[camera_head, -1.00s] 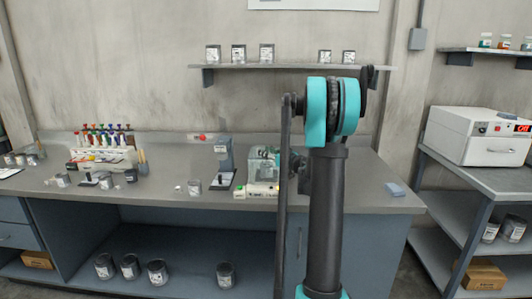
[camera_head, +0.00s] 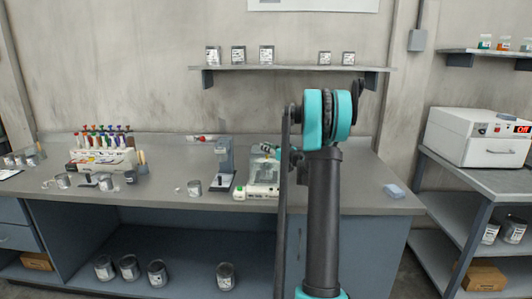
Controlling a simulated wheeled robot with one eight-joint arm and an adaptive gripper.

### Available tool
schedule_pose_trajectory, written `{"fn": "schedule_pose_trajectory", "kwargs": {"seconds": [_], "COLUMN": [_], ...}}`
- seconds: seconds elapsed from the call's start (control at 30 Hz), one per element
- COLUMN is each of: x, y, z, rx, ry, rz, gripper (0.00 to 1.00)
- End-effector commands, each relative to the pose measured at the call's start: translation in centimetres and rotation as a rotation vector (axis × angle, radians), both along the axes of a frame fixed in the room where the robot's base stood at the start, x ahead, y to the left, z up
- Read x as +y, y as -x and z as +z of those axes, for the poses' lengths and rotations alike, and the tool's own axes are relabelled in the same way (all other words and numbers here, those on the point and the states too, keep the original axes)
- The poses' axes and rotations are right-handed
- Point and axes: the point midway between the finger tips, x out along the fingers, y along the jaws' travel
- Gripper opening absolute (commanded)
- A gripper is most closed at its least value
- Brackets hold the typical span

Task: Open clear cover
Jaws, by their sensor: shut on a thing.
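A small white benchtop device with a clear cover (camera_head: 264,161) stands on the grey workbench, just left of my arm. The cover now appears tilted up toward the back of the device (camera_head: 258,191), whose pale top shows more openly. The cover's exact angle is hard to tell because it is see-through and small. My gripper (camera_head: 270,152) is at the cover's upper edge and shut on it. My own arm stands in front and hides much of the gripper and the device's right side.
A grey stand-like instrument (camera_head: 225,165) is close on the left of the device, with a small can (camera_head: 194,187) beyond it. A rack of colored bottles (camera_head: 103,158) stands farther left. A wall shelf (camera_head: 290,68) holds cans.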

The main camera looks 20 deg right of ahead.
Motion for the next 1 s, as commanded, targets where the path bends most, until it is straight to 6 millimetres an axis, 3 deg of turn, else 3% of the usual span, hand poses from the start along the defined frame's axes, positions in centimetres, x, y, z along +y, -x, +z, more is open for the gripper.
{"fn": "schedule_pose_trajectory", "kwargs": {"seconds": [0.1,0.3,0.67,0.7,0.8,0.9,1.0], "x": [-1.0,-2.0,-2.1,-2.1,-2.1,-2.1,-2.1], "y": [-3.0,-5.9,-6.4,-6.4,-6.4,-6.3,-6.4], "z": [0.0,0.0,0.0,0.0,0.0,0.0,0.0], "rx": [0.0,0.0,0.0,0.0,0.0,0.0,0.0], "ry": [-0.001,-0.001,-0.001,-0.001,-0.001,-0.001,-0.001], "rz": [0.0,-0.001,-0.001,-0.001,-0.001,-0.001,-0.001], "gripper": [0.0,0.0,0.0,0.19,0.31,0.41,0.41]}}
